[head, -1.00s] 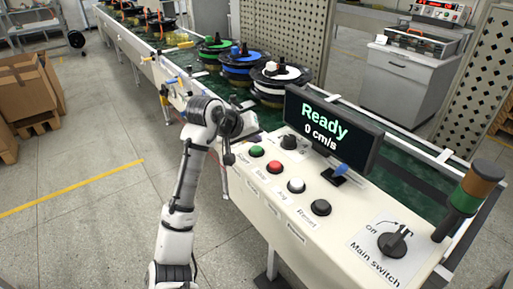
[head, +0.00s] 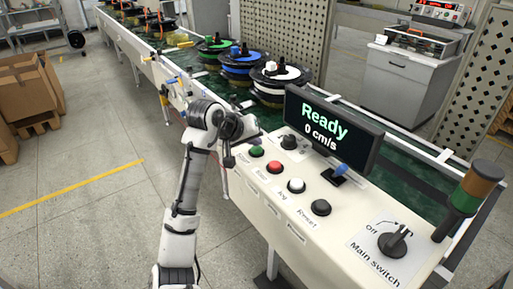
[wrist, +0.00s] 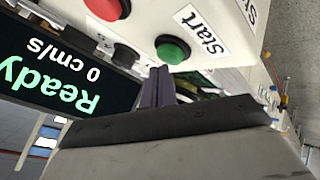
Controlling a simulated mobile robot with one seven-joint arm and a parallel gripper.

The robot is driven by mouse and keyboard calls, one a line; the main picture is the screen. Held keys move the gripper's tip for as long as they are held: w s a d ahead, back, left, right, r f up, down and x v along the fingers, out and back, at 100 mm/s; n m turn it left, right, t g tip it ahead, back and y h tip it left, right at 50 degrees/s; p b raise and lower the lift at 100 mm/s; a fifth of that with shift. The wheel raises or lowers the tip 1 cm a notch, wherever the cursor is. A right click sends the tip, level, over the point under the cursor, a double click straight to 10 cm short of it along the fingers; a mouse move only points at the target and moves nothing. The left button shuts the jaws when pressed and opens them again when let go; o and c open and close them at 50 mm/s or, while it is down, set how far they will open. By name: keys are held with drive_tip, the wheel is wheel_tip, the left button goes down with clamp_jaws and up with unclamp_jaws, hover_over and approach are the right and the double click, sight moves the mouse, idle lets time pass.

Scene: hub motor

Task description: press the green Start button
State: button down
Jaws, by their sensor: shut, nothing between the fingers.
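The green Start button (head: 256,152) is the leftmost of a row of buttons on the white control panel (head: 330,221). In the wrist view the green button (wrist: 172,50) sits beside its "Start" label, just beyond the fingertips. My gripper (wrist: 158,72) is shut and empty, its dark fingers pointing at the button's lower edge in the picture. I cannot tell whether the tips touch it. In the head view my gripper (head: 229,160) is at the panel's left end, left of the green button, partly hidden by my wrist.
The red button (head: 274,167), white button (head: 296,186) and black button (head: 320,208) follow along the panel. The display (head: 333,127) reads "Ready, 0 cm/s". A main switch (head: 394,243) and a signal lamp (head: 474,190) stand at the right. Spools (head: 279,78) are on the conveyor behind.

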sight(254, 149)
drive_tip(key=shift+f, duration=0.55)
idle(0.6)
idle(0.4)
drive_tip(key=shift+r+p, duration=0.8)
drive_tip(key=shift+r, duration=0.15)
drive_tip(key=shift+r, duration=0.1)
wheel_tip(254, 149, up, 5)
drive_tip(key=p, duration=0.5)
